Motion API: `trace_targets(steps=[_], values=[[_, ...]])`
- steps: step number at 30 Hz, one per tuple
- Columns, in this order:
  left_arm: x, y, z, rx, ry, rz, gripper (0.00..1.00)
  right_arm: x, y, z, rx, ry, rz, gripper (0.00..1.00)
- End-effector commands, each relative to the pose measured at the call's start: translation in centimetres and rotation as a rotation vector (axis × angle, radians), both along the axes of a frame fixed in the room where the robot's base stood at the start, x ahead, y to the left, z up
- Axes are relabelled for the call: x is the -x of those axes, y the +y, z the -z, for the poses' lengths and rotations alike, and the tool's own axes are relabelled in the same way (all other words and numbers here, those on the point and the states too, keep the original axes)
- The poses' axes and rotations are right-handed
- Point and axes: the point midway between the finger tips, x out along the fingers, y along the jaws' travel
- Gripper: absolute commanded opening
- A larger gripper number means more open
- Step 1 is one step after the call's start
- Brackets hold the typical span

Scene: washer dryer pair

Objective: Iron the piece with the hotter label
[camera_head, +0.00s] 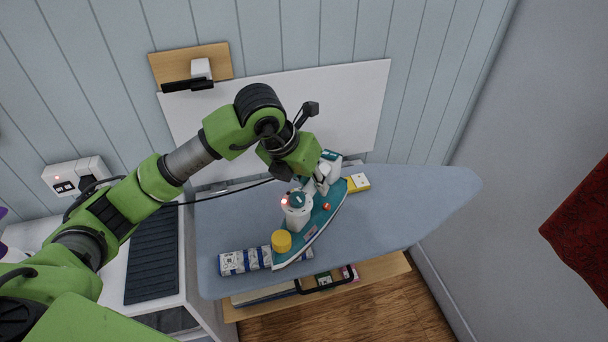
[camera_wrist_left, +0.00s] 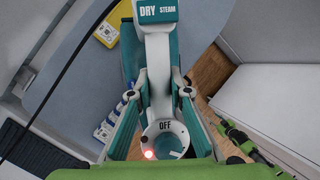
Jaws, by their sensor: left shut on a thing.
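A red light glows near "OFF". A blue-and-white patterned piece (camera_head: 238,262) lies at the board's front left, partly hidden by the iron; I cannot tell whether they touch. A small yellow-and-white item (camera_head: 358,182) lies behind the iron. No heat label is readable.
A wooden shelf (camera_head: 385,268) with items sits below the board. A white-topped unit with a dark ribbed mat (camera_head: 153,255) stands at left. A white panel (camera_head: 350,105) is behind. Red cloth (camera_head: 585,235) hangs at right. The board's right end is clear.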

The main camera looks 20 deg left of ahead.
Motion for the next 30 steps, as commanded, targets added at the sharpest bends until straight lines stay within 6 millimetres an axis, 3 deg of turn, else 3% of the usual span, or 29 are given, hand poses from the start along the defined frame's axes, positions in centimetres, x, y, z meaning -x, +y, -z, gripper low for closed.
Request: trace_targets(steps=[11, 21, 30], values=[[-0.1, -0.2, 1.9, 0.003, -0.005, 0.007, 0.00, 0.7, 1.3, 1.1, -0.015, 0.008, 0.004, 0.40], [-0.1, -0.2, 5.6, 0.004, -0.005, 0.005, 0.00, 0.6, 0.7, 3.1, -0.008, 0.008, 0.000, 0.40], [-0.1, -0.2, 6.8, 0.003, -0.006, 0.005, 0.00, 0.4, 0.3, 3.7, -0.004, 0.006, 0.000, 0.40]])
